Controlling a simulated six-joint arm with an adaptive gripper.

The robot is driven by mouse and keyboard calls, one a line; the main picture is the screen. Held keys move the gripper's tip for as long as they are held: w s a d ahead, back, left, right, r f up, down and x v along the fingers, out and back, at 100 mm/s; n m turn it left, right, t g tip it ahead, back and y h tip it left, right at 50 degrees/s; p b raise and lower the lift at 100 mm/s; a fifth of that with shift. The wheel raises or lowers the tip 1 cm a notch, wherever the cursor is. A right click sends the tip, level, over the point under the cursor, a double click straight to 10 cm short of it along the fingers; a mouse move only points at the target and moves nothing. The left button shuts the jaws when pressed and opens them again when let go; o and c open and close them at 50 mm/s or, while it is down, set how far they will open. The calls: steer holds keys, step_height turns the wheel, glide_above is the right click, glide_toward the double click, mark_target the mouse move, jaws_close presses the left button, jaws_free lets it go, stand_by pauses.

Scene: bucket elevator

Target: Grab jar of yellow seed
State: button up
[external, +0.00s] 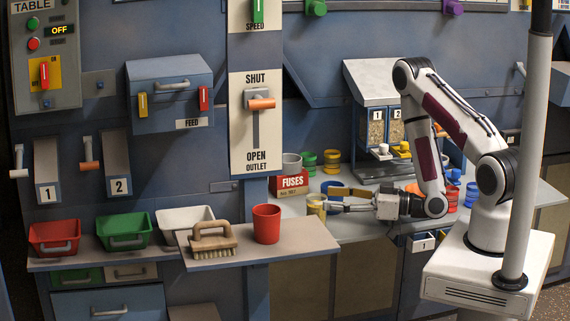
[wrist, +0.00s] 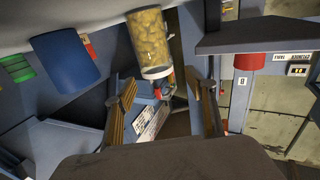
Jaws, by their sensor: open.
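The jar of yellow seed (external: 315,207) stands on the grey counter at the left end of my gripper (external: 334,201). In the wrist view the jar (wrist: 148,40) is clear, filled with yellowish seed, with a pale end towards me. It appears at the top, beyond and roughly between my two fingers. My gripper (wrist: 164,102) is open, and nothing is held between the fingers. In the external view the fingertips are close to the jar; I cannot tell whether they touch it.
A blue cylinder (wrist: 64,60) is left of the jar in the wrist view. A red fuses box (external: 290,184) and green-and-yellow containers (external: 331,161) stand behind the jar. A red cup (external: 266,223) and a brush (external: 212,241) sit on the front shelf.

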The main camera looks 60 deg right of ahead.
mark_target(316, 196)
steer(key=shift+x, duration=2.55)
steer(key=shift+w+d+f, duration=0.1)
steer(key=shift+d+f, duration=0.05)
steer(key=shift+d, duration=0.05)
steer(key=shift+c, duration=0.3)
jaws_close()
step_height(316, 196, up, 10)
